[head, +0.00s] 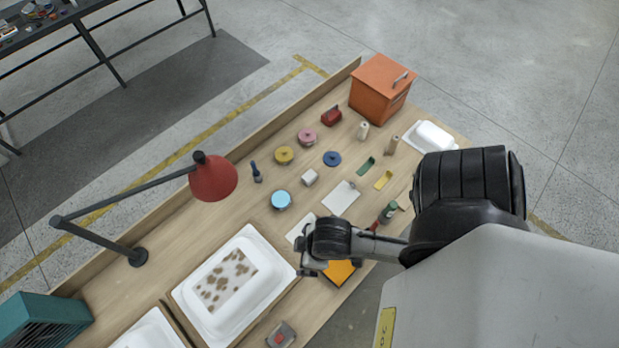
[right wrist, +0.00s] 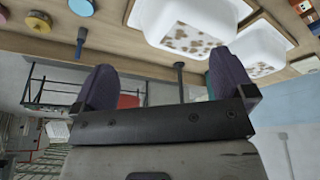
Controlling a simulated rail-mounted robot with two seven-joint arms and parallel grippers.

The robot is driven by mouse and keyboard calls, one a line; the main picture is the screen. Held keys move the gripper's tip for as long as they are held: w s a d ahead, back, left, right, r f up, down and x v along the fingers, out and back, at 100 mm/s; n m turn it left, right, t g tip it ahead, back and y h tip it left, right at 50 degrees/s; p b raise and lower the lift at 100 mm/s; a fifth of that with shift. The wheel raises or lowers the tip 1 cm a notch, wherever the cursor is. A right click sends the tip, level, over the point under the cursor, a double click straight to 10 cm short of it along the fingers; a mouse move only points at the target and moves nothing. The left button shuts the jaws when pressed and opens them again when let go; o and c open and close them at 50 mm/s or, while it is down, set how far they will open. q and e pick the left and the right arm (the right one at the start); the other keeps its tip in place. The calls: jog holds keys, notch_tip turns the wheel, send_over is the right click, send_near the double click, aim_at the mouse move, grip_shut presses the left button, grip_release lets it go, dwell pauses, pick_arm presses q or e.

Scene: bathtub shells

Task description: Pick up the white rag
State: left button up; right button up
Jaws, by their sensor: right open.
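A flat white sheet (head: 341,197), which may be the white rag, lies on the wooden bench (head: 235,215) in the head view. A second flat pale piece (head: 300,228) lies nearer, partly hidden behind my right arm. I cannot tell for sure which is cloth. My right gripper (head: 311,268) hangs over the bench by the tub shell's right corner, just below the second piece in the picture. In the right wrist view its two purple-padded fingers (right wrist: 165,85) are apart with nothing held between them. My left gripper is in neither view.
A white tub shell (head: 188,292) with brown spots sits left of my right gripper. An orange item (head: 341,271) lies close to it. A red lamp (head: 213,178) overhangs the bench. Tape rolls, bottles and an orange box (head: 378,95) stand further back.

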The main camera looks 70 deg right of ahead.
jog(key=w+d+f+n+t+h+b, duration=0.1)
jog(key=w+d+f+n+t+b, duration=0.1)
jog(key=w+d+b, duration=0.3)
jog(key=w+d+f+n+t+h+b, duration=0.1)
jog(key=w+d+f+b, duration=0.15)
jog(key=w+b, duration=0.35)
jog(key=m+g+y+b, duration=0.2)
jog(key=m+g+b, duration=0.5)
jog(key=m+b, duration=0.35)
send_over(310, 176)
notch_tip(310, 176, down, 18)
notch_tip(310, 176, down, 8)
jog(key=shift+w+d+f, duration=0.1)
jog(key=shift+w+f, duration=0.05)
jog(key=shift+f, duration=0.05)
notch_tip(310, 176, down, 3)
jog(key=shift+f+b, duration=0.15)
jog(key=shift+b, duration=0.25)
jog(key=shift+f, duration=0.7)
